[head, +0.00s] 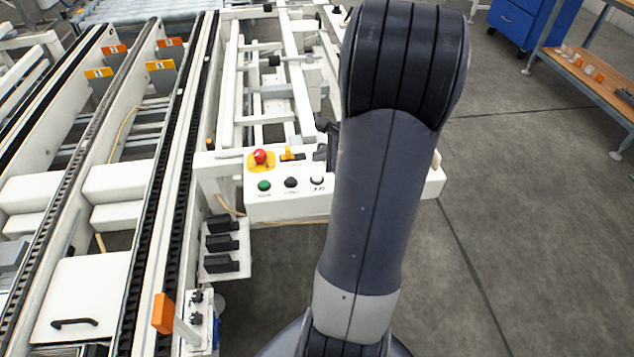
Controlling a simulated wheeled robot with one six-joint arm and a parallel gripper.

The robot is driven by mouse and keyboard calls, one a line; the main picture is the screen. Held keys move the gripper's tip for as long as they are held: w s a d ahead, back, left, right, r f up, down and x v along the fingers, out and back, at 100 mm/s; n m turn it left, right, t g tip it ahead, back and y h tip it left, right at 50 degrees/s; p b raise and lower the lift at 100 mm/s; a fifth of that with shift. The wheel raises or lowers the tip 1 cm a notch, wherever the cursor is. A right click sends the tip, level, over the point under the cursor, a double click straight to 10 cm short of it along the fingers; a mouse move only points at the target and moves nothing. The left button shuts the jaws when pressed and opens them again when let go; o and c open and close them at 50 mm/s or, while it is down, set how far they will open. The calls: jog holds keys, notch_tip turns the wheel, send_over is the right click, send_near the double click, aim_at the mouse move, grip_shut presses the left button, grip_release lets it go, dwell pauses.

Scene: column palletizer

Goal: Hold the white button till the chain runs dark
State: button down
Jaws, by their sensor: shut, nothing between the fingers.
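The white button (317,180) sits at the right of a row on the white control panel (285,207), left of my arm. Conveyor chains run lengthwise at the left. One chain (60,174) looks grey-brown, and the one nearer the panel (153,211) looks black.
An orange block (163,313) stands on the conveyor edge. Open floor lies right.

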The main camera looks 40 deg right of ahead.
aim_at(321, 179)
jog(key=shift+f+b, duration=1.6)
jog(key=shift+f, duration=0.65)
jog(key=shift+f+b, duration=0.4)
jog(key=shift+b, duration=0.05)
jog(key=shift+f+b, duration=0.45)
dwell(4.8)
